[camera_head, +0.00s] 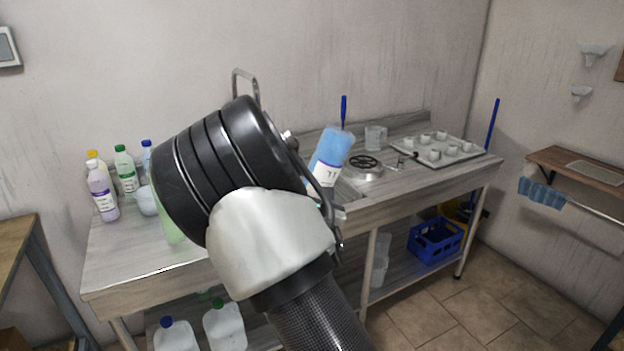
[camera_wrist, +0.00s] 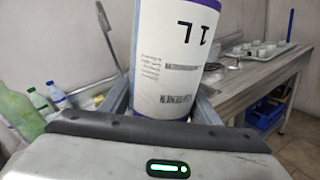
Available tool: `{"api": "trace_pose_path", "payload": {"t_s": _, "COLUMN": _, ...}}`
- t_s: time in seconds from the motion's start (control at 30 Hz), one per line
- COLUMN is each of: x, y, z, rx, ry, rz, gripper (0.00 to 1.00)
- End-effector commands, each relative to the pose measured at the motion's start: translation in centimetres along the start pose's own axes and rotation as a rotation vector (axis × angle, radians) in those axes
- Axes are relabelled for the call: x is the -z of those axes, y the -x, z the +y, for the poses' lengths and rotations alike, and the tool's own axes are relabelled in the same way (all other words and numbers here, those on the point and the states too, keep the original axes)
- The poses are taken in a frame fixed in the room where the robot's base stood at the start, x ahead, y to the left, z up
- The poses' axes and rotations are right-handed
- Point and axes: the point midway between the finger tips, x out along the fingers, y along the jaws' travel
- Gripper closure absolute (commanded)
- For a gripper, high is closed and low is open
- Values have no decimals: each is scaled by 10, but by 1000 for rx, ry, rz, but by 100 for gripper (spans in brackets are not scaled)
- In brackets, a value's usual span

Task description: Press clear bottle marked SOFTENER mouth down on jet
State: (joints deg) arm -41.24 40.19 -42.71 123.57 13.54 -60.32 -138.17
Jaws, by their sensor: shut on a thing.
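A bottle (camera_wrist: 178,62) with a white label and purple bands is between the fingers of my gripper (camera_wrist: 165,98). Its "1 L" marking reads upside down in the wrist view. In the head view the bottle (camera_head: 331,148) shows clear walls with blue liquid and is tilted, to the right of my wrist. My gripper is shut on it. Its mouth is hidden behind my arm and gripper, and I cannot read the name on it. The jet appears to be the round metal fitting (camera_head: 366,163) with a dark spoked top on the counter, just right of the bottle and apart from it.
Several bottles with coloured caps (camera_head: 102,190) stand at the counter's left end. A clear jug (camera_head: 375,136) and a tray of small white cups (camera_head: 460,158) are to the right of the bottle. A blue brush handle (camera_head: 344,108) rises behind it. A blue crate (camera_head: 435,240) sits below.

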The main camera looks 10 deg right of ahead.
Motion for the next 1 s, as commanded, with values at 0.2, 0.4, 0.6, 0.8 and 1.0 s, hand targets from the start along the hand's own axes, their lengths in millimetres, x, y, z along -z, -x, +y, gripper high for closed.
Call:
{"api": "trace_pose_path", "payload": {"t_s": 0.2, "x": -1, "y": 0, "z": 2, "rx": -3, "ry": 364, "rz": 2, "gripper": 66}}
{"api": "trace_pose_path", "payload": {"t_s": 0.4, "x": -1, "y": 0, "z": 1, "rx": -1, "ry": 390, "rz": -1, "gripper": 66}}
{"api": "trace_pose_path", "payload": {"t_s": 0.6, "x": 5, "y": 10, "z": -2, "rx": -6, "ry": 388, "rz": 5, "gripper": 66}}
{"api": "trace_pose_path", "payload": {"t_s": 0.8, "x": 28, "y": 71, "z": -22, "rx": -51, "ry": 386, "rz": 16, "gripper": 66}}
{"api": "trace_pose_path", "payload": {"t_s": 1.0, "x": 33, "y": 125, "z": -36, "rx": -106, "ry": 388, "rz": 25, "gripper": 66}}
